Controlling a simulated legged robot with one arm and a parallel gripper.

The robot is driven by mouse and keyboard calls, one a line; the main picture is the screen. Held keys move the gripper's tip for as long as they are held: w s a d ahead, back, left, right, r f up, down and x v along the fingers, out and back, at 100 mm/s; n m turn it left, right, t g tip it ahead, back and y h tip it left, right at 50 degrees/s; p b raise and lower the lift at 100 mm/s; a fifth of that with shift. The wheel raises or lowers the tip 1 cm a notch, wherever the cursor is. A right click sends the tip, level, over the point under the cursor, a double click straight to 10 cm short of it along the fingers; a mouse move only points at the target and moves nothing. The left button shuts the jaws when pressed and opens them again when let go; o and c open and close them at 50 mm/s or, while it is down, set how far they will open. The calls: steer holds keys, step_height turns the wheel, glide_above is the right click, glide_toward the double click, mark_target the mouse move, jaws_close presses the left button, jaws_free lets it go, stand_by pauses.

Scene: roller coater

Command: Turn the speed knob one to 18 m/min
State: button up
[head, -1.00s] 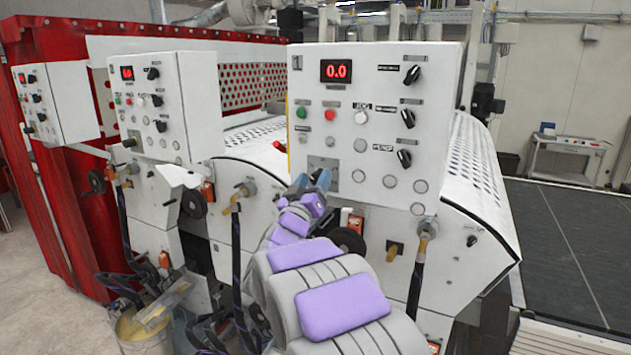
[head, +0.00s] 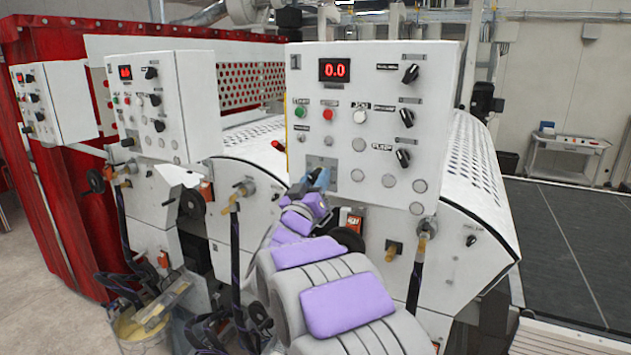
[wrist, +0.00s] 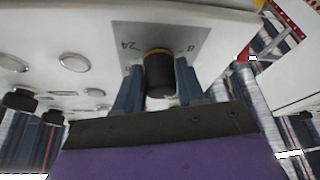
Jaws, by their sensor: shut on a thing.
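The speed knob (wrist: 158,72) is a black cylinder with a yellow ring, on a grey metal plate with a printed scale (wrist: 160,40) in the wrist view. A "24" and an "8" can be read on the scale; the knob's pointer is hidden. My gripper (wrist: 160,85) has a blue finger on each side of the knob and is shut on it. In the head view my gripper (head: 318,180) is at the lower left of the nearest control panel (head: 440,160), marked 1, and covers the knob. The red display (head: 334,70) on that panel reads 0.0.
The panel also carries a green button (head: 300,111), a red button (head: 328,113) and several black selector knobs (head: 403,158). Two similar panels (head: 150,100) stand to the left. A valve with a hose (head: 425,232) hangs below the panel.

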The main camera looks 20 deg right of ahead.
steer(key=shift+a+f+m, duration=0.1)
steer(key=shift+f+m, duration=0.05)
steer(key=shift+m, duration=0.15)
steer(key=m+g+h, duration=0.1)
steer(key=m, duration=0.2)
steer(key=m+g+h+b, duration=0.1)
steer(key=m, duration=0.2)
steer(key=shift+w+a+f+m+g+h, duration=0.1)
steer(key=shift+w+m+g+h, duration=0.05)
steer(key=shift+m+g+h, duration=0.25)
steer(key=m+g+h, duration=0.1)
steer(key=m+g, duration=0.1)
steer(key=m, duration=0.3)
steer(key=shift+b, duration=0.4)
steer(key=m+g, duration=0.1)
steer(key=m, duration=0.2)
steer(key=m+g, duration=0.2)
steer(key=m, duration=0.1)
steer(key=shift+a+b, duration=0.1)
steer(key=shift+b, duration=0.3)
steer(key=m+g, duration=0.2)
steer(key=m, duration=0.2)
steer(key=shift+m+y, duration=0.4)
steer(key=shift+m, duration=0.2)
steer(key=shift+c, duration=0.3)
